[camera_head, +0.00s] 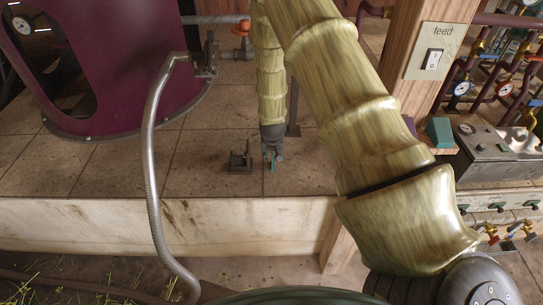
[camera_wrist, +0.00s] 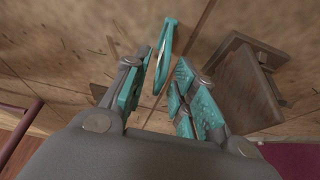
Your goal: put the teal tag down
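The teal tag (camera_wrist: 166,42) is a thin, narrow piece seen nearly edge-on in the wrist view. Its near end lies between my gripper's (camera_wrist: 160,85) fingers, which have teal pads. Gaps show between the tag and the pads on both sides, so the fingers look open around it. In the head view my gripper (camera_head: 272,155) points down low over the tiled platform, with a small teal piece (camera_head: 272,166) at its tip. I cannot tell whether the tag's lower edge touches the tiles.
A dark brown bracket-like stand (camera_head: 239,159) is close beside my gripper; it also shows in the wrist view (camera_wrist: 248,85). A grey hose (camera_head: 150,150) hangs at left before the maroon vessel (camera_head: 120,60). A wooden post with a feed switch (camera_head: 433,60) stands right. Tiles around are mostly clear.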

